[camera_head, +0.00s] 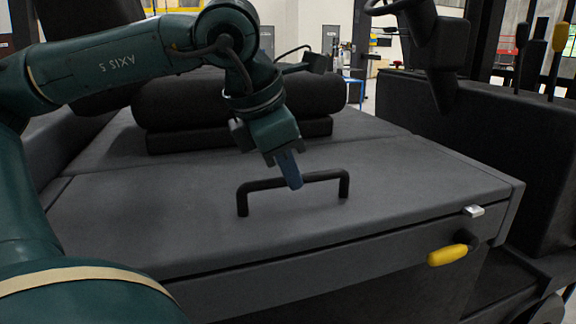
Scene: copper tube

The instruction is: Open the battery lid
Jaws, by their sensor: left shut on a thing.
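The battery lid (170,205) is a broad dark grey panel that fills the middle of the head view and looks closed. A black bar handle (327,176) stands on its top on two short posts. My left gripper (290,172) reaches down from above with blue fingers at the middle of the handle's bar. It is shut on the handle, and its fingers hide a part of the bar. My right gripper does not show.
A black padded seat (225,105) sits on the panel behind the handle. A yellow lever (448,254) and a small silver latch (474,211) are at the front right edge. A dark side console (460,140) with several levers and a steering wheel stand at the right.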

